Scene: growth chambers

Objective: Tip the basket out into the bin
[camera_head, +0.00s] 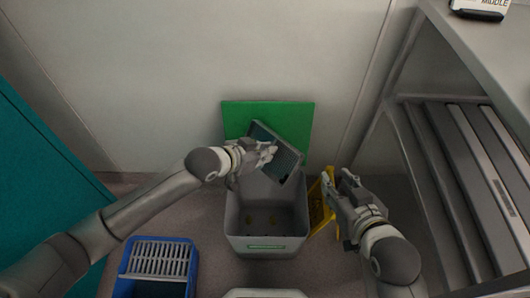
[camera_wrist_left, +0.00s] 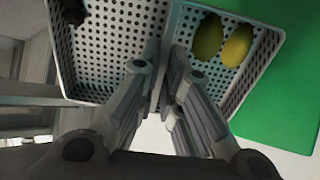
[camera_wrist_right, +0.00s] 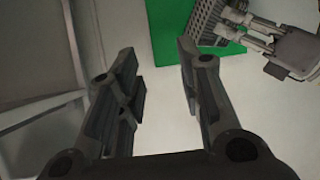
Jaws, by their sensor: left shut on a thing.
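A grey perforated basket (camera_head: 288,160) hangs steeply tilted over the back of the grey bin (camera_head: 267,240). The bin's green lid (camera_head: 237,114) stands open against the wall. My left gripper (camera_head: 267,152) is shut on the basket's wall, also seen in the left wrist view (camera_wrist_left: 160,72). In that view two yellow-green fruits (camera_wrist_left: 222,42) lie against the perforated basket (camera_wrist_left: 110,45), with a dark lump (camera_wrist_left: 73,11) at its left. A few small yellow-green things (camera_head: 250,218) show inside the bin. My right gripper (camera_head: 338,184) is open and empty right of the bin.
A yellow stand (camera_head: 318,208) is close to the bin's right side, behind my right gripper. A blue crate (camera_head: 158,266) with a white slotted insert is on the floor at front left. Metal shelving (camera_head: 455,180) fills the right side, and a teal panel (camera_head: 40,190) the left.

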